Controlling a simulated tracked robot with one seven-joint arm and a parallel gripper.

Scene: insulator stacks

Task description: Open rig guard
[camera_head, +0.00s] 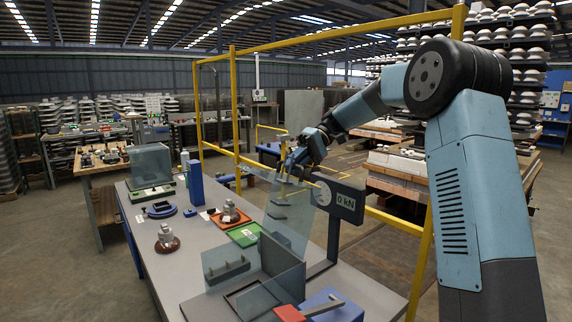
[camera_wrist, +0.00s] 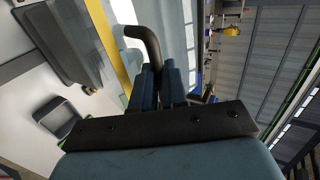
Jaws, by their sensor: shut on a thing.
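The rig guard (camera_head: 290,222) is a clear panel standing tilted above the test rig (camera_head: 285,258) on the near right of the bench. My gripper (camera_head: 290,172) is at the guard's upper edge. In the wrist view my gripper (camera_wrist: 160,82) has its two blue fingers close together on a dark bent handle (camera_wrist: 148,42). The handle's lower part is hidden between the fingers. A lower clear panel (camera_head: 225,264) stands at the rig's front left. The force display (camera_head: 346,200) beside the rig reads 0 kN.
The bench (camera_head: 165,272) also bears an orange tray (camera_head: 230,219) with an insulator, a green tray (camera_head: 244,236), a loose insulator (camera_head: 167,240) and a blue post (camera_head: 195,183). A red block (camera_head: 289,313) is at the front. Yellow frame posts (camera_head: 235,100) stand behind.

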